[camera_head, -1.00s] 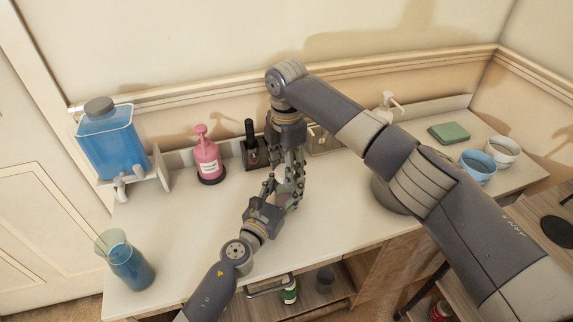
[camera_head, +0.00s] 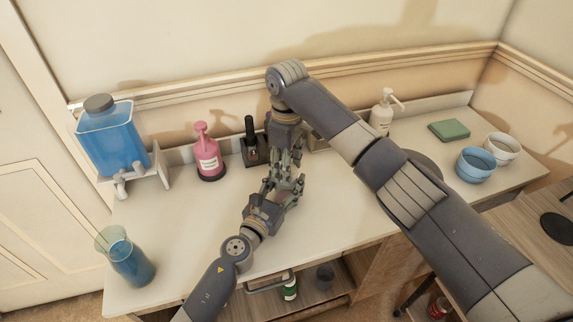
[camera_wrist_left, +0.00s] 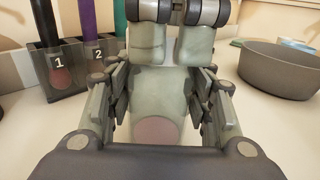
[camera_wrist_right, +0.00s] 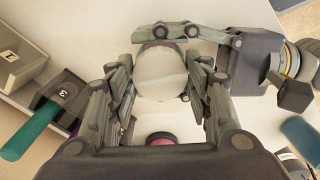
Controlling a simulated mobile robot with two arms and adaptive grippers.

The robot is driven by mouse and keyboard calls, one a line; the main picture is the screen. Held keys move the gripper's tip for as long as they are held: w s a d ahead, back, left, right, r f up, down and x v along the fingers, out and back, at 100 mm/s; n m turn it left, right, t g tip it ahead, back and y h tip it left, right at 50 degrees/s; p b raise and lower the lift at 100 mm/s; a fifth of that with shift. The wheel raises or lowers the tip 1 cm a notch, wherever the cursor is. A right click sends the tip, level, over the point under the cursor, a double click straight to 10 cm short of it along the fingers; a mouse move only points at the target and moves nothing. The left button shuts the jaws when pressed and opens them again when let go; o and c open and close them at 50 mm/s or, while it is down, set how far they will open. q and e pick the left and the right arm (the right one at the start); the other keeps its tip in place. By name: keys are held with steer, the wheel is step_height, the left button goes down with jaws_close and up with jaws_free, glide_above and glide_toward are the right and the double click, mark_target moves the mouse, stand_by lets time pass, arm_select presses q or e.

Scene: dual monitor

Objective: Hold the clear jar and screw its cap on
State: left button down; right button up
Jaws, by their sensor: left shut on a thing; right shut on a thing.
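The clear jar (camera_wrist_left: 160,92) is between the fingers of my left gripper (camera_wrist_left: 163,112), with a pinkish disc showing low on it in the left wrist view. My left gripper, also in the head view (camera_head: 285,195), is shut on the jar above the table. My right gripper (camera_wrist_right: 163,88) comes down from above, shut on a pale rounded piece (camera_wrist_right: 160,75), seemingly the cap. Its two fingertips show at the jar's top in the left wrist view. The seam between cap and jar is hidden, and I cannot tell how the cap sits.
Behind the grippers stand a pink pump bottle (camera_head: 208,158) and a slotted holder (camera_head: 252,153). A blue dispenser (camera_head: 112,140) and a blue-filled jug (camera_head: 130,262) are at the left. Bowls (camera_head: 474,165) and a green block (camera_head: 449,129) are at the right. The white tabletop's front middle is clear.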

steer(key=m, duration=0.3)
steer(key=shift+a+m, duration=0.1)
steer(key=shift+m, duration=0.3)
steer(key=m, duration=0.3)
steer(key=shift+m, duration=0.4)
steer(key=m, duration=0.5)
steer(key=shift+m, duration=0.4)
arm_select(q)
steer(key=shift+f, duration=0.1)
arm_select(e)
steer(key=m, duration=0.5)
steer(key=shift+m, duration=0.3)
steer(key=m, duration=0.5)
steer(key=shift+m, duration=0.4)
steer(key=o, duration=0.8)
steer(key=shift+c, duration=0.2)
